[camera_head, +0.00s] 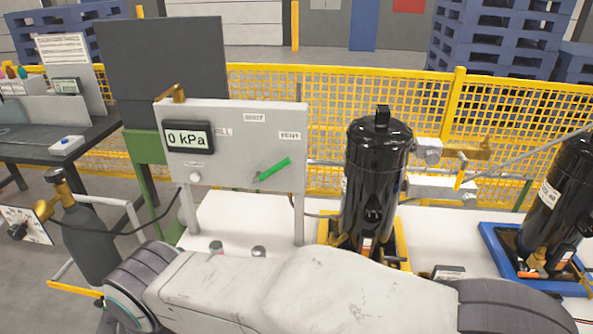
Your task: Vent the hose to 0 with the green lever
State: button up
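The green lever (272,169) is on the front of the grey panel (235,148). It slants up and to the right from its pivot, on the side of the label that seems to read VENT (289,135). Labels that seem to read SHUT (253,118) and FILL (223,132) are above and to the left. The display (188,136) on the panel reads 0 kPa. A dark hose (120,234) runs from the dark gas cylinder (91,236) toward the panel. My gripper is not in view; a pale link of my arm crosses the bottom.
A black compressor (375,180) stands right of the panel on a yellow base, with another black compressor (563,200) on a blue base (498,245) at far right. A yellow mesh fence (420,105) runs behind. A dark bench (95,130) stands at the left.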

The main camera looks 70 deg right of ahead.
aim_at(258, 177)
jog(key=z, duration=1.9)
